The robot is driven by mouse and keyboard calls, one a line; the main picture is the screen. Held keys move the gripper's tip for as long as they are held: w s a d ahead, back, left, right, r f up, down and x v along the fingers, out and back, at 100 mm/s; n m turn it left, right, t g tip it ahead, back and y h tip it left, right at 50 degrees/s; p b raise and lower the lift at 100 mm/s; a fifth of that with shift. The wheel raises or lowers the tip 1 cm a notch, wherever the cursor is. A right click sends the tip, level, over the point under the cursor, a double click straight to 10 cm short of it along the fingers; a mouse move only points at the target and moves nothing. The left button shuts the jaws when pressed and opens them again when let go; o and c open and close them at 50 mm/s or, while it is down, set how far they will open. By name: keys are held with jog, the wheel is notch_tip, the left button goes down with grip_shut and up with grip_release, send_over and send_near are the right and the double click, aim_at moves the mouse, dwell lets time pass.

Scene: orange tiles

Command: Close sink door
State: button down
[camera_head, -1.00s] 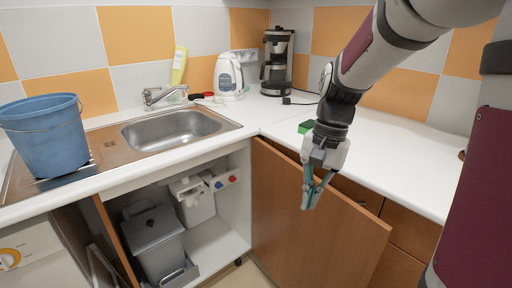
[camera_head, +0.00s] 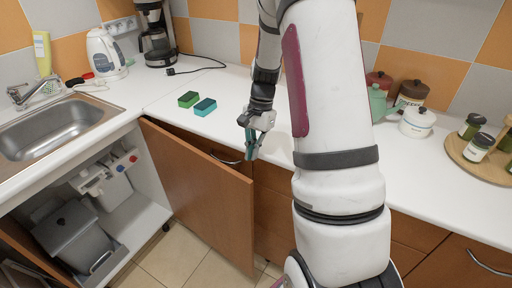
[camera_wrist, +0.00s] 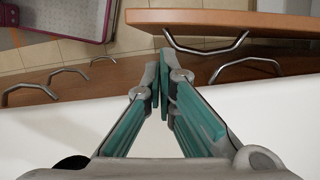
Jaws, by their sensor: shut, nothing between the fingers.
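The sink door (camera_head: 205,195) is a brown wooden panel that stands wide open below the counter in the head view. Its inner face and the open cabinet (camera_head: 140,215) show. In the wrist view the door's top edge (camera_wrist: 230,19) runs across the upper right, with a metal handle (camera_wrist: 205,45) on its near side. My gripper (camera_head: 252,155) is shut and empty, beside the door's outer side near its free end. In the wrist view the fingertips (camera_wrist: 165,62) point toward the gap left of the door; I cannot tell whether they touch it.
Inside the cabinet are a grey bin (camera_head: 75,240) and white fittings. The sink (camera_head: 50,128) lies left. Two sponges (camera_head: 197,102), a kettle (camera_head: 104,52), a coffee maker (camera_head: 156,35) and jars (camera_head: 410,95) stand on the counter. Drawers with handles line the front (camera_head: 425,235).

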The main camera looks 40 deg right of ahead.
jog(key=x, duration=0.6)
jog(key=shift+f, duration=0.3)
jog(key=shift+a, duration=0.1)
